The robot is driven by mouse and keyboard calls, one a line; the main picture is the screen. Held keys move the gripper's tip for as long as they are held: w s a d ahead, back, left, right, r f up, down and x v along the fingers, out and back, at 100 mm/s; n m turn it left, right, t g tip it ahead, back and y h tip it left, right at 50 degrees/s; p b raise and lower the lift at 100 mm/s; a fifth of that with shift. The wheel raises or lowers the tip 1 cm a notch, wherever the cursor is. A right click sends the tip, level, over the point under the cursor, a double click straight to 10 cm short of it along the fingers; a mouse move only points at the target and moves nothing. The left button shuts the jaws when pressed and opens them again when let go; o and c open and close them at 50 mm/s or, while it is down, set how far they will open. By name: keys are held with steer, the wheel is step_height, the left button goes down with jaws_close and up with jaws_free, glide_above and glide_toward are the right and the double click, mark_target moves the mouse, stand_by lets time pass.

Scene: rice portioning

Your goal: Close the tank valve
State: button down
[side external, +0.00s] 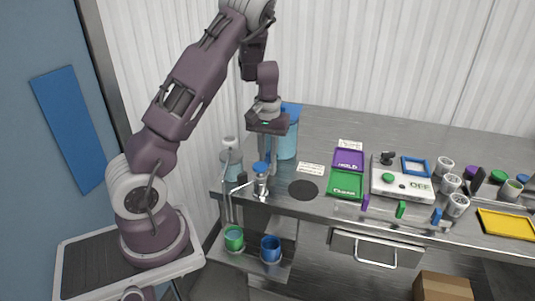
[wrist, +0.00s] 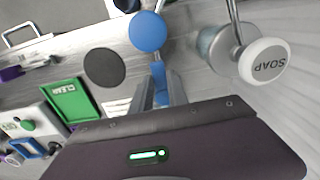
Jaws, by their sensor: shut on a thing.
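My gripper (side external: 266,154) points down at the left end of the steel counter, just left of the light-blue tank (side external: 287,140) with its darker blue top. In the wrist view my gripper (wrist: 160,80) is shut on a narrow blue piece (wrist: 160,88), which looks like the valve handle. The fingers hide much of it, and its angle is hard to tell. A round blue cap (wrist: 148,32) shows just beyond the fingertips. It tops a metal fitting (side external: 261,184) at the counter's front edge, below my gripper in the side view.
A soap dispenser (wrist: 264,62) stands close beside the fingers. Green (side external: 234,238) and blue (side external: 271,249) cups sit on a lower shelf.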

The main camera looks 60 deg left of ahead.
steer(key=n, duration=0.3)
steer(key=w+n, duration=0.1)
steer(key=n, duration=0.1)
steer(key=shift+w+d, duration=0.1)
steer(key=shift+d, duration=0.3)
steer(key=n, duration=0.2)
steer(key=w+n, duration=0.1)
steer(key=n, duration=0.1)
steer(key=shift+w+d+n, duration=0.1)
steer(key=shift+w+n, duration=0.05)
steer(key=shift+n, duration=0.15)
steer(key=n, duration=0.2)
steer(key=w+n, duration=0.1)
steer(key=n, duration=0.1)
steer(key=shift+w+a, duration=0.1)
steer(key=shift+a, duration=0.1)
steer(key=shift+w+a+n, duration=0.15)
steer(key=shift+w+n, duration=0.1)
steer(key=shift+n, duration=0.75)
steer(key=shift+w+a+n, duration=0.1)
steer(key=shift+w+n, duration=0.1)
steer(key=shift+n, duration=0.8)
steer(key=c, duration=1.3)
jaws_free()
steer(key=shift+a, duration=0.1)
